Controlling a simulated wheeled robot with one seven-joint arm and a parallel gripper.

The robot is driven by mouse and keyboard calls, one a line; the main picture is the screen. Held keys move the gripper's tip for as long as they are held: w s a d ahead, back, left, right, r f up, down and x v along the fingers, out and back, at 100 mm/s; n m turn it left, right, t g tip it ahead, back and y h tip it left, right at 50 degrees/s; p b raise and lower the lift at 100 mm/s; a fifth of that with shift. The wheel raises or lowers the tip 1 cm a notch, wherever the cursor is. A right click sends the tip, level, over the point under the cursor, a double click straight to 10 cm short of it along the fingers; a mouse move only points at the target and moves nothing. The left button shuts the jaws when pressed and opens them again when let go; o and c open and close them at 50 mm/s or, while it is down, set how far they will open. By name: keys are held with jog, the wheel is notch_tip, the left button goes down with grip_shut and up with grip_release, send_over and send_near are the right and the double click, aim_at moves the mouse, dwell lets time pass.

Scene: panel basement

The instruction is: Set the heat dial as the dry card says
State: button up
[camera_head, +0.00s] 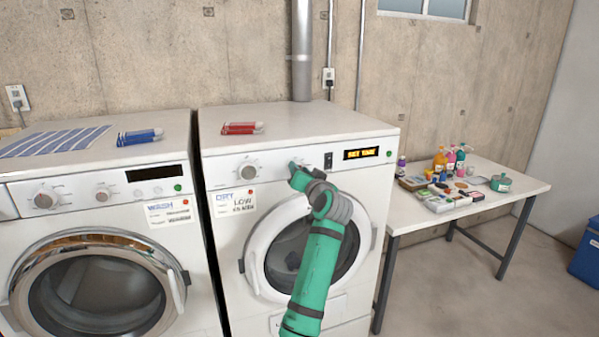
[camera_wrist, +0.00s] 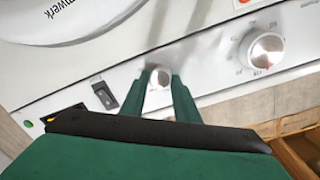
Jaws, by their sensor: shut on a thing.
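The dryer (camera_head: 300,124) stands on the right. Its white dry card (camera_head: 235,201) has a blue heading and seems to read "LOW" with a smaller line below that I cannot read surely. A small silver knob (camera_wrist: 160,77) sits between a larger silver dial (camera_wrist: 265,50) with marks around it and a dark rocker switch (camera_wrist: 103,92). My gripper (camera_wrist: 161,82) is shut on the small knob, one green finger on each side. In the head view my gripper (camera_head: 294,172) is at the panel and hides that knob. The larger dial (camera_head: 248,171) is free to its left. I cannot read the knob's setting.
The dryer's display (camera_head: 361,153) shows orange text. A washer (camera_head: 100,220) with its own wash card (camera_head: 171,213) stands left. Red cloths (camera_head: 242,128) lie on the dryer. A table (camera_head: 520,188) with bottles and boxes is at right, with open floor before it.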

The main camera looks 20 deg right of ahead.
jog(key=shift+s+f+m, duration=0.1)
jog(key=shift+m, duration=0.2)
dwell(0.4)
jog(key=o, duration=1)
jog(key=shift+o, duration=0.2)
jog(key=s, duration=1)
jog(key=shift+s+r, duration=0.3)
jog(key=shift+s, duration=0.1)
jog(key=shift+a, duration=0.1)
